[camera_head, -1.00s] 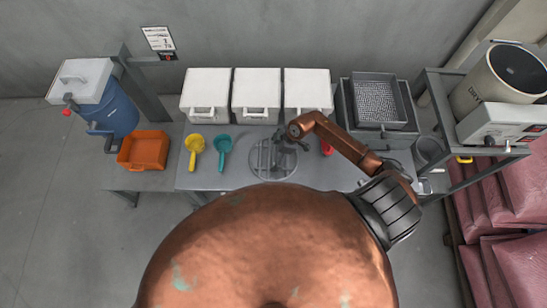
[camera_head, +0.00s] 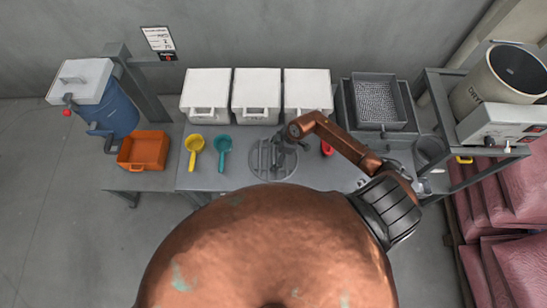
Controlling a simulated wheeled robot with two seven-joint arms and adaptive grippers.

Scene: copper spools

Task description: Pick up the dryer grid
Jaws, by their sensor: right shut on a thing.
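The dryer grid (camera_head: 263,172) is a round grey slotted disc on the workbench, in front of the white bins. My right gripper (camera_head: 274,156) is over the right part of the grid, with its arm coming in from the right. It is shut on the grid, though the fingers are small and dark here, and the exact contact is hard to make out. The grid looks level and close to the bench top; I cannot tell whether it touches it. My left gripper is not in view.
Three white bins (camera_head: 256,92) stand along the wall. A yellow scoop (camera_head: 194,144) and a teal scoop (camera_head: 222,144) lie left of the grid. An orange tray (camera_head: 144,152) and a blue barrel (camera_head: 115,112) are further left. A grey tray of pellets (camera_head: 377,96) is at the right.

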